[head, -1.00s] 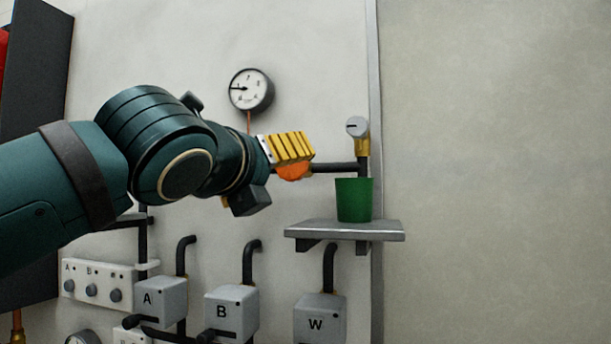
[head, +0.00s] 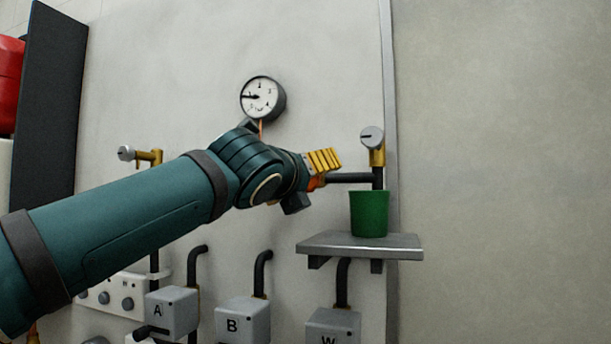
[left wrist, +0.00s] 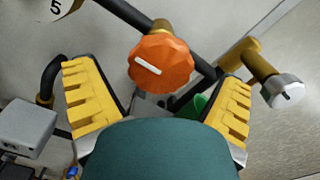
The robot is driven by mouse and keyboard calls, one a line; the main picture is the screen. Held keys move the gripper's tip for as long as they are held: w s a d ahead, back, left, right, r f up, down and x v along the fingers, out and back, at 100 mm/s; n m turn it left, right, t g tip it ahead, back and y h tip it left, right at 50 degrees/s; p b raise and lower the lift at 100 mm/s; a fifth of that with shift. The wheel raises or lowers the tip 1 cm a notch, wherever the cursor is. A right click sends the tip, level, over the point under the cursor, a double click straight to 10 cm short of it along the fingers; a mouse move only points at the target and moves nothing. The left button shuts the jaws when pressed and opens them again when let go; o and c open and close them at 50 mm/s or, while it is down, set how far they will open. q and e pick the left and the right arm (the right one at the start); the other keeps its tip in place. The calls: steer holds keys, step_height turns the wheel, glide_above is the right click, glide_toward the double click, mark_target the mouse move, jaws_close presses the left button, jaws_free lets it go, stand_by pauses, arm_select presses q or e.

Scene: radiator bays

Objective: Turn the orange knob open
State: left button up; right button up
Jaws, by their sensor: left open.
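The orange knob (left wrist: 160,62) is faceted, with a white bar mark running slantwise across its face. It sits on a dark pipe and shows in the left wrist view between the two yellow fingers, with gaps on both sides. In the head view only a bit of the knob (head: 316,183) shows beneath my left gripper (head: 324,161); the rest is hidden. My left gripper is open, with its fingers either side of the knob in the left wrist view (left wrist: 155,88). I cannot tell whether any finger touches it. My right gripper is not in view.
A green cup (head: 369,214) stands on a grey shelf (head: 400,246) under a brass tap (head: 376,156). A round gauge (head: 263,98) hangs above my gripper. Grey boxes A (head: 172,312) and B (head: 243,320) and several pipes are below. The wall at right is bare.

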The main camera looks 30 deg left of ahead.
arm_select(q)
steer(key=shift+x, duration=1)
steer(key=c, duration=1.2)
